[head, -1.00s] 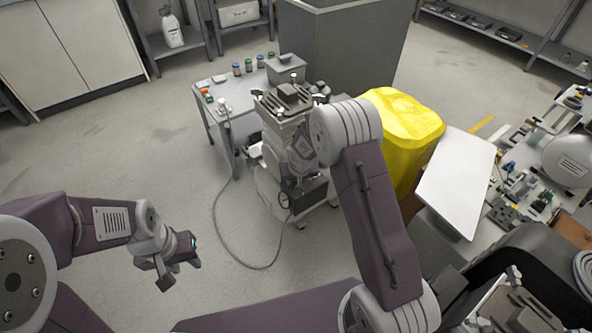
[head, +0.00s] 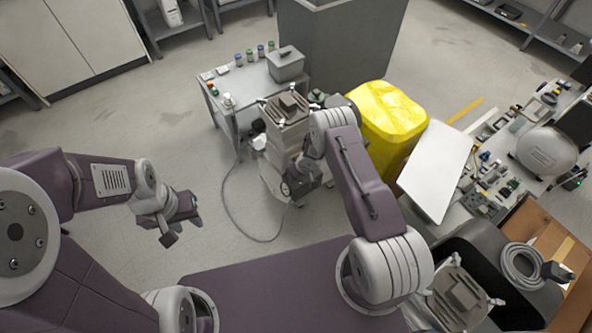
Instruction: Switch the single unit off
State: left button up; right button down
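The single unit (head: 287,108), a grey compressor with a stepped top, stands upright on a pale base in the middle of the head view, beside a small grey table. A hose runs from it across the floor. My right arm reaches over to its near right side. My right gripper (head: 297,186) is low in front of the unit, partly hidden by its own wrist; I cannot tell whether it touches the unit or is open. The unit's switch cannot be made out. My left gripper (head: 184,226) is open and empty over bare floor at left.
The small table (head: 226,118) holds several jars and a grey box (head: 286,64). A yellow bin (head: 388,118) stands right of the unit, next to a white panel (head: 436,170) and a cluttered bench. Another compressor (head: 458,296) is at bottom right. The floor at left is clear.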

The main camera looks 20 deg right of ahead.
jog(key=shift+w, duration=0.1)
dwell(0.4)
jog(key=c, duration=0.9)
grip_release()
jog(key=p+v, duration=0.2)
jog(key=v, duration=0.7)
jog(key=shift+d, duration=0.1)
jog(key=s+d+r+m+g+h+p, duration=0.15)
jog(key=s+r, duration=0.25)
jog(key=r, duration=0.6)
jog(key=s+d+r+m+h+p, duration=0.1)
jog(key=s+r+p, duration=0.2)
jog(key=r, duration=0.8)
jog(key=shift+m+g+y, duration=0.55)
jog(key=shift+m+g, duration=0.3)
jog(key=s+r, duration=0.3)
jog(key=s, duration=0.2)
jog(key=s+a+r+p, duration=0.1)
jog(key=s+r, duration=0.2)
jog(key=s, duration=0.2)
jog(key=s+a+r, duration=0.1)
jog(key=s+r, duration=0.2)
jog(key=s, duration=0.1)
jog(key=shift+s+r+p, duration=0.1)
jog(key=shift+s+p, duration=0.3)
